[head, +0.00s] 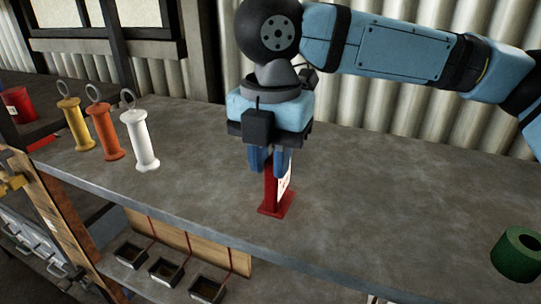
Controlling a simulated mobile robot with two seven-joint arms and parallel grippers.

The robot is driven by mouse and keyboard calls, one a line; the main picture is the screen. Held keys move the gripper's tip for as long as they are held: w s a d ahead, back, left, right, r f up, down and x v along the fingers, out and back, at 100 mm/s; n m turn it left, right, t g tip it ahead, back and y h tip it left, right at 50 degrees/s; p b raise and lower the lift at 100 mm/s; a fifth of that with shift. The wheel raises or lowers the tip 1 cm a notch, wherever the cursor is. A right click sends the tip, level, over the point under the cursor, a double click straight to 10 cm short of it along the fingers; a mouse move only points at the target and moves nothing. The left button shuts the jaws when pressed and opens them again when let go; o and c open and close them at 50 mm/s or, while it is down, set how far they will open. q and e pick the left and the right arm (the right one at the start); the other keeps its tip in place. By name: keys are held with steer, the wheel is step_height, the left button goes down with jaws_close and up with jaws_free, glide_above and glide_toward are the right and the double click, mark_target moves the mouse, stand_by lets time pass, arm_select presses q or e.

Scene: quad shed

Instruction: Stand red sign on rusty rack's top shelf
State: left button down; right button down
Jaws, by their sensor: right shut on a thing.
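The red sign (271,196) stands upright on its flat red base on the grey worktop (375,200), near the front edge. Part of a white panel shows on its right side. My right gripper (270,160) reaches down from above and is shut on the sign's upper part, which the fingers partly hide. The base looks to be at or very near the worktop; I cannot tell whether it touches. My left gripper is not in view. I cannot make out a rusty rack for certain.
Yellow (75,124), orange (104,132) and white (140,140) ringed cylinders stand on the left. A green roll (518,255) is at the right front. A red container (18,105) is at the far left. Small dark trays (166,271) sit below the worktop. The worktop's middle right is clear.

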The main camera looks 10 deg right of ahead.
steer(key=shift+f, duration=0.15)
steer(key=c, duration=1)
jaws_free()
step_height(320, 180, up, 8)
steer(key=shift+f, duration=0.1)
